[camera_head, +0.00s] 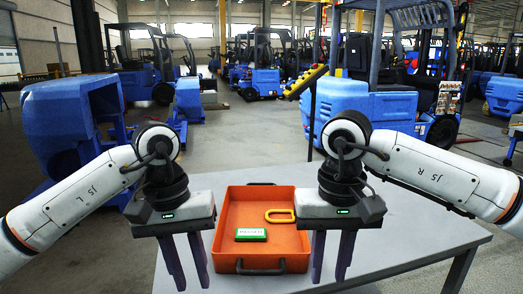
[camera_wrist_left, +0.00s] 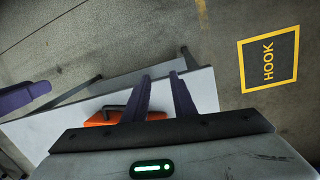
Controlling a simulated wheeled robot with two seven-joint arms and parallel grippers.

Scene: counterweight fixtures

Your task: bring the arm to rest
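My left gripper (camera_head: 190,275) hangs fingers-down over the table's left part, left of the orange tray. Its two purple fingers stand apart with nothing between them; they also show apart in the left wrist view (camera_wrist_left: 164,88). My right gripper (camera_head: 330,268) hangs fingers-down at the tray's right side, its fingers apart and empty. The orange tray (camera_head: 228,208) stands on the grey table (camera_head: 400,225) between the grippers. A green-and-white block (camera_head: 251,235) and a yellow ring (camera_head: 280,215) lie in it. In the left wrist view the tray (camera_wrist_left: 103,117) is partly hidden by my gripper.
The tray has dark handles at its near and far ends. Bare table lies to the right. A post with a yellow-edged button panel (camera_head: 306,80) stands behind the table. Blue forklifts (camera_head: 368,105) stand around. A yellow square marked HOOK (camera_wrist_left: 268,60) is on the floor.

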